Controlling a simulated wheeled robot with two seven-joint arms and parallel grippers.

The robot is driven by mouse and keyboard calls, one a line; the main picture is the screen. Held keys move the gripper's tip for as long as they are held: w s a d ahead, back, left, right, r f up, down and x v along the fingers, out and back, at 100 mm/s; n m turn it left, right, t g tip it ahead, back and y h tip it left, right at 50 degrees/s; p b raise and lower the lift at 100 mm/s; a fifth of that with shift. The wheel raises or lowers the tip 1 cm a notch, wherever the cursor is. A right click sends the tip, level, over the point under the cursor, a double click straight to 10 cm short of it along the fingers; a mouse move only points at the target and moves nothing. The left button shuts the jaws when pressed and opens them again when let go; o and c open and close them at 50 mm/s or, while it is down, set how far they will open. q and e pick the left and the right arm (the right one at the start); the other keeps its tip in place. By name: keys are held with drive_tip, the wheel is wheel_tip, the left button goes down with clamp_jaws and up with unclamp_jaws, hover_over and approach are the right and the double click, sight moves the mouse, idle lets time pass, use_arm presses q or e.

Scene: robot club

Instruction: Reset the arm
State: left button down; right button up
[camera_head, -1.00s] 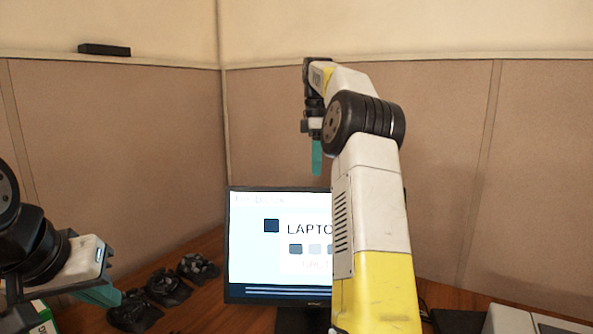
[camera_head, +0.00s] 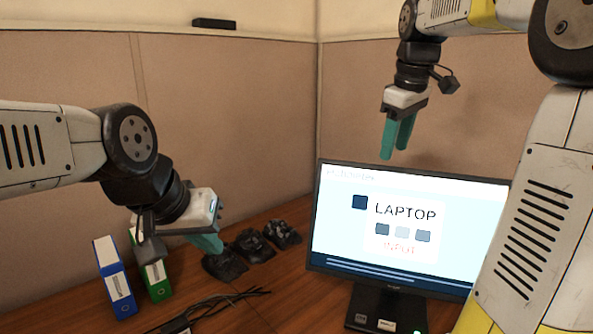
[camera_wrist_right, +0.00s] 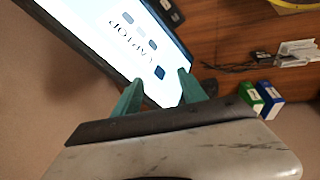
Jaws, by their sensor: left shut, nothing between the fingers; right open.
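My right gripper (camera_head: 398,138) hangs in the air above the monitor's top edge in the head view, its teal fingers open and pointing down. In the right wrist view its two fingers (camera_wrist_right: 162,98) are apart with nothing between them, and the monitor screen lies beyond. My left gripper (camera_head: 210,243) is at the left in the head view, shut and empty, low beside the black objects on the desk. Its arm reaches in from the left edge. My right arm (camera_head: 540,200) fills the right side of the head view.
A monitor (camera_head: 410,228) showing "LAPTOP" stands on the wooden desk (camera_head: 265,309). Blue (camera_head: 115,277) and green (camera_head: 156,280) binders stand at the left, near dark cables (camera_head: 222,302). Several black lumpy objects (camera_head: 282,235) lie near the panels. A black box (camera_head: 214,23) sits on the ledge.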

drive_tip(key=s+a+f+m+t, duration=0.1)
drive_tip(key=s+a+f+m, duration=0.1)
drive_tip(key=s+f, duration=0.2)
drive_tip(key=s+a+f+m+t+y, duration=0.1)
drive_tip(key=s+a+f+m, duration=0.2)
drive_tip(key=s, duration=0.5)
drive_tip(key=s+a+f+m+t, duration=0.1)
drive_tip(key=s+a+f+m, duration=0.1)
drive_tip(key=s+f, duration=0.3)
drive_tip(key=shift+s+a+m+y, duration=0.3)
drive_tip(key=shift+s+m+y, duration=0.1)
drive_tip(key=shift+s, duration=0.55)
